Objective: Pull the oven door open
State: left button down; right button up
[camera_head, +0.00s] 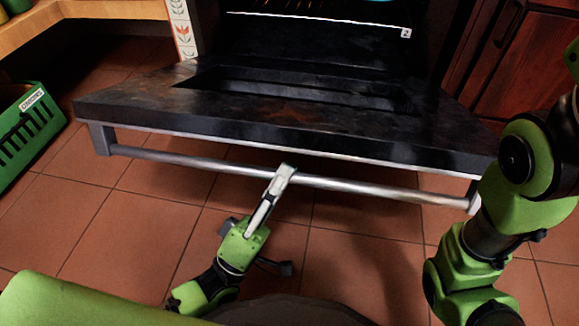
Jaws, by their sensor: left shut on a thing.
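The oven door (290,118) is dropped open, with its dark inner face turned up and its front edge toward me. The dark oven cavity (310,40) shows behind it. A metal bar handle (380,189) runs along the door's front edge on end brackets. My left gripper (283,176) reaches up from below and is shut on the handle near its middle. The parts of its fingers behind the bar are hidden. My right arm (490,220) is at the right edge, in front of the door's right corner. Its gripper is out of view.
A green crate (28,125) stands on the tiled floor at the left, below a wooden shelf (75,15). A wooden cabinet (525,65) stands right of the oven. Tiled floor (120,235) is clear in front of the door at the left.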

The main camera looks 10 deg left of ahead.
pick_arm(q)
jog(key=shift+w+a+f, duration=0.1)
jog(key=shift+w+f, duration=0.05)
jog(key=shift+f, duration=0.75)
jog(key=c, duration=2.4)
grip_release()
jog(key=o, duration=0.4)
jog(key=shift+o, duration=0.2)
jog(key=shift+r, duration=0.25)
